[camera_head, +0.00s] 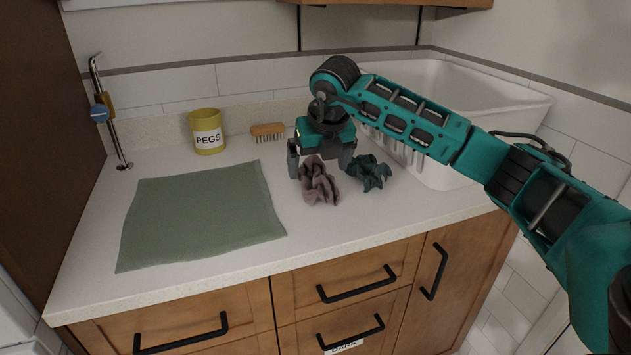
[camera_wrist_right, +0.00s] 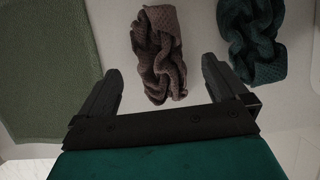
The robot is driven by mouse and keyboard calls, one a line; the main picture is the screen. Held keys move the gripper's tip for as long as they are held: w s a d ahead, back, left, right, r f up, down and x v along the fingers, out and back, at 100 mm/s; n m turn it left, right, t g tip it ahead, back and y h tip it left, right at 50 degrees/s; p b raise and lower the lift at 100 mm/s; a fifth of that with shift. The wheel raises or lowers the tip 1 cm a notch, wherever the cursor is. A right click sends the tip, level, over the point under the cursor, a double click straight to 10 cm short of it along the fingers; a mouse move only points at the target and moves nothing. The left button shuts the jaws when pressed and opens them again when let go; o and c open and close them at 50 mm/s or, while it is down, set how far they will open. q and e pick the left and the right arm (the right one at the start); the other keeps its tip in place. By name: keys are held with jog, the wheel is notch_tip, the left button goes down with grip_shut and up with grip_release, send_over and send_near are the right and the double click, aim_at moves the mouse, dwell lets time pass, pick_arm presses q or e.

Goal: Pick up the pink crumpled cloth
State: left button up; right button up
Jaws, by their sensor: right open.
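The pink crumpled cloth (camera_head: 320,184) lies on the white counter, between a green flat cloth and a dark teal crumpled cloth. In the right wrist view the pink cloth (camera_wrist_right: 157,58) lies ahead of the fingertips, roughly between their lines. My right gripper (camera_head: 321,166) is open and empty, pointing down just behind and above the pink cloth. In the right wrist view its two fingers (camera_wrist_right: 162,82) are wide apart, with the cloth's near end close to the gap. I cannot tell whether they touch it. My left gripper is not in view.
The teal crumpled cloth (camera_head: 370,172) lies close by, right of the right gripper. The green flat cloth (camera_head: 200,212) covers the left of the counter (camera_head: 75,270). A yellow PEGS pot (camera_head: 207,133), a brush (camera_head: 268,130) and a white basin (camera_head: 470,110) stand behind.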

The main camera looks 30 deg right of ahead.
aim_at(316, 173)
jog(key=x, duration=0.4)
jog(key=shift+w+f, duration=0.2)
jog(key=shift+f, duration=0.1)
jog(key=c, duration=1.1)
